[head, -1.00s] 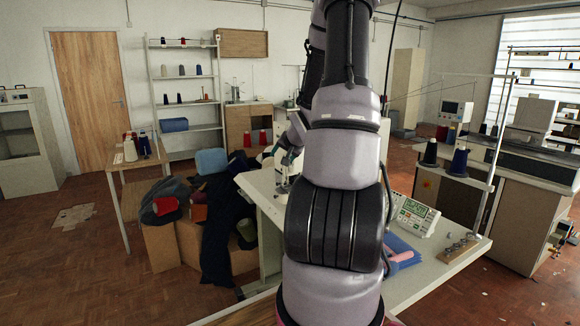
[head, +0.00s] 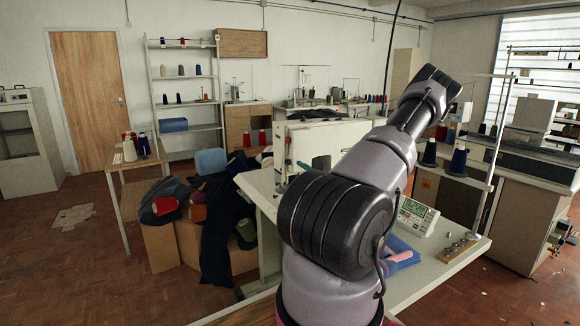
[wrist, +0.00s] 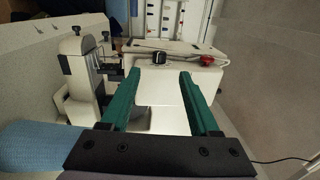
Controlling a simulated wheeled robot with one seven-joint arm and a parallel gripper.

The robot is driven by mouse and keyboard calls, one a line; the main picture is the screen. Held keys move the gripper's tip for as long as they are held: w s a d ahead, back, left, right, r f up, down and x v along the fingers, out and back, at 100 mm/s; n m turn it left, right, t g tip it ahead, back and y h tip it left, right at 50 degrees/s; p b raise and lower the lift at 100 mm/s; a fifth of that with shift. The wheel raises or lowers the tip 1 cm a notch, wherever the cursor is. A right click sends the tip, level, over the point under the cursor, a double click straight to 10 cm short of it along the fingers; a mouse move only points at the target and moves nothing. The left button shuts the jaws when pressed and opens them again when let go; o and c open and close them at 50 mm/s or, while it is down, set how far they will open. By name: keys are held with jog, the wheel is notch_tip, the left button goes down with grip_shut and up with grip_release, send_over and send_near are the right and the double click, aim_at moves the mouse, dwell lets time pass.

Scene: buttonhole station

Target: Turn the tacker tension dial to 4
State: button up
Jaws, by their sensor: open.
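The tacker, a white sewing machine (head: 325,136), stands on the pale worktable beyond my arm in the head view. In the wrist view its white body (wrist: 180,90) lies ahead of and below my fingers. A dark round knob (wrist: 158,57), possibly the tension dial, sits on its edge just beyond the fingertips. A red knob (wrist: 207,60) is to its right. No dial number is readable. My gripper (wrist: 169,74) has two teal fingers, spread apart with nothing between them. In the head view only a bit of teal shows beside the machine; my arm hides the rest.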

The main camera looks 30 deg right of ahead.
aim_at(288, 163)
jog(key=w, duration=0.8)
jog(key=shift+w+d+r, duration=0.25)
jog(key=shift+r, duration=0.05)
grip_shut()
